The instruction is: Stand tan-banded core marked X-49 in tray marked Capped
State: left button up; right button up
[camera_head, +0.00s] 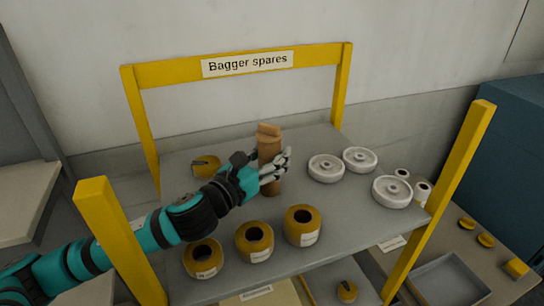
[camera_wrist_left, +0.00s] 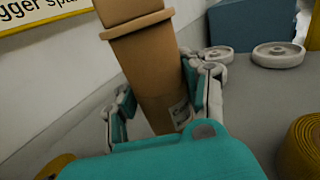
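A tall brown core (camera_head: 268,143) with a raised band near its top is upright at the middle of the upper shelf. My left gripper (camera_head: 272,170) has its fingers around the lower part of it. In the left wrist view the core (camera_wrist_left: 150,70) stands between the two fingers (camera_wrist_left: 160,95), which appear to press on both sides. A small label (camera_wrist_left: 180,113) low on the core is too blurred to read. I cannot tell whether its base touches the shelf. A grey tray (camera_head: 462,268) lies at the lower right; no readable Capped mark shows. My right gripper is not in view.
Several yellow rolls (camera_head: 254,237) stand along the shelf's front, and another (camera_head: 206,166) lies behind my wrist. White discs (camera_head: 391,190) lie on the right. Yellow posts (camera_head: 440,195) frame the shelf (camera_head: 350,226).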

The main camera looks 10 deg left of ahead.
pick_arm(q)
jog(key=shift+o, duration=2.2)
jog(key=shift+s, duration=0.1)
jog(key=shift+o, duration=1.2)
jog(key=shift+s+r, duration=0.1)
jog(key=shift+s, duration=0.05)
jog(key=o, duration=0.4)
jog(key=shift+o, duration=0.2)
jog(key=shift+r, duration=0.25)
notch_tip(320, 180, up, 10)
jog(key=shift+f, duration=0.25)
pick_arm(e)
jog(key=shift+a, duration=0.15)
